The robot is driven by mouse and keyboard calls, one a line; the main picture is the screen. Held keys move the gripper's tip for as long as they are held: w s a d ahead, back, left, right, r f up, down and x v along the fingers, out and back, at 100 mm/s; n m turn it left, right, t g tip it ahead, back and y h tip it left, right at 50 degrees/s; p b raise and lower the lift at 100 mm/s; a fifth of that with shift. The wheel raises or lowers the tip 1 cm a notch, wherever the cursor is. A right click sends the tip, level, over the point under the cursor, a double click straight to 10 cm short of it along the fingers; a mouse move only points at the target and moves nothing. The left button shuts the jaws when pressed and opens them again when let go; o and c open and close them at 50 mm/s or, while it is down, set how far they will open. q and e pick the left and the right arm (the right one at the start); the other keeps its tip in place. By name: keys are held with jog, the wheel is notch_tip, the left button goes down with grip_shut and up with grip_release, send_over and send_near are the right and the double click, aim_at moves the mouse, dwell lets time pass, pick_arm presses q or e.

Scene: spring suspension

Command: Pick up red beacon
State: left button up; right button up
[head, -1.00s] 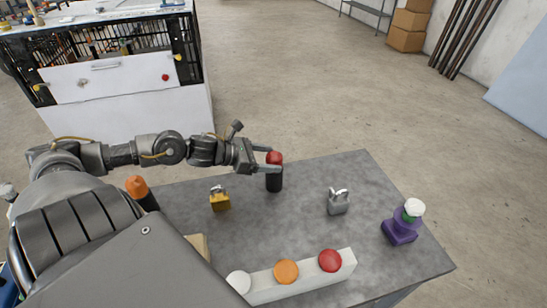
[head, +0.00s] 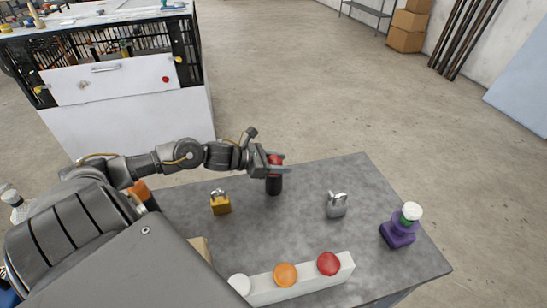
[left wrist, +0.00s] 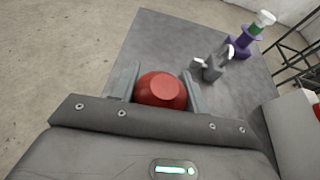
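The red beacon, with a red dome (left wrist: 160,91) on a black cylindrical base (head: 273,186), stands upright at the table's back edge. My left gripper (head: 277,163) reaches it from the left in the head view, with one finger on each side of the dome. In the left wrist view the dome fills nearly all the room between the fingers (left wrist: 162,85). Whether both fingers press on it cannot be told. My right gripper is in neither current view.
An orange-topped item (head: 139,188) stands at the left.

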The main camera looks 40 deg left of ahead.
pick_arm(q)
jog(key=c, duration=0.6)
